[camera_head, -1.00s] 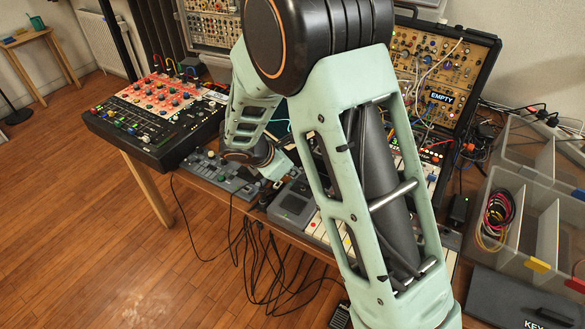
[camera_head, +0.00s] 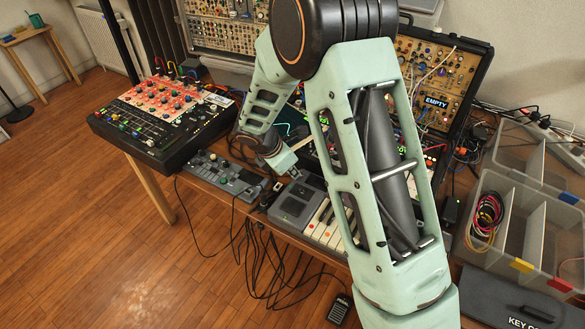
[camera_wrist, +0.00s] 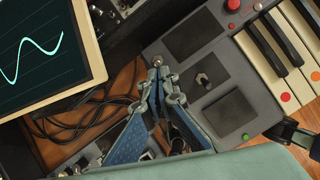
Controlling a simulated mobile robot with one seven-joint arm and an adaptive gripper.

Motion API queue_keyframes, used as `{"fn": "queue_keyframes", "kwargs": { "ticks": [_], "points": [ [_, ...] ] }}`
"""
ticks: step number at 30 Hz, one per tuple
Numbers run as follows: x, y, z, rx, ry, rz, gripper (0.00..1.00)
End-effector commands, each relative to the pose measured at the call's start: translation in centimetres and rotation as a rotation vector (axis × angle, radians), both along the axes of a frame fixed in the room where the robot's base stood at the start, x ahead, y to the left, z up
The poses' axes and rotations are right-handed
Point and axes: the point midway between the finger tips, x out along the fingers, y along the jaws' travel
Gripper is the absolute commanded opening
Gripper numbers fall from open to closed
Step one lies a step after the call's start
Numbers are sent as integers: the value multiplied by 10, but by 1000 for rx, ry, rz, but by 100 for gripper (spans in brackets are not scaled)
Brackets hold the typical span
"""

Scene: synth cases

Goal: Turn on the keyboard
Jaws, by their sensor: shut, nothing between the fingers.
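The keyboard shows in the head view as a grey control panel (camera_head: 296,203) with white and black keys on its right, partly hidden behind my arm. In the wrist view its grey panel (camera_wrist: 222,65) has dark pads, a toggle switch (camera_wrist: 203,80), a red button (camera_wrist: 233,5) and a small green light or button (camera_wrist: 245,136). My gripper (camera_wrist: 157,76) is shut and empty. Its tips are over the panel's left edge, close to a small round silver piece (camera_wrist: 157,62); I cannot tell whether they touch it. In the head view my gripper (camera_head: 296,173) is just behind the panel.
A mixer (camera_head: 160,120) stands on the table at the left, with a small grey device (camera_head: 225,172) between. A lit screen (camera_wrist: 40,50) is near my gripper. Modular racks stand behind. Clear bins (camera_head: 530,225) are at the right, and cables hang off the front.

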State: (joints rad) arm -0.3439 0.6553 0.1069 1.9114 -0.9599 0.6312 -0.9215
Motion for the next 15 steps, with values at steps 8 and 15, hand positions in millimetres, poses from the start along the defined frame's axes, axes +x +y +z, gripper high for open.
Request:
{"fn": "queue_keyframes", "kwargs": {
  "ticks": [8,15],
  "points": [
    [6,-4,9,4,9,0,0],
    [9,-6,6,4,8,0,0]
  ]
}}
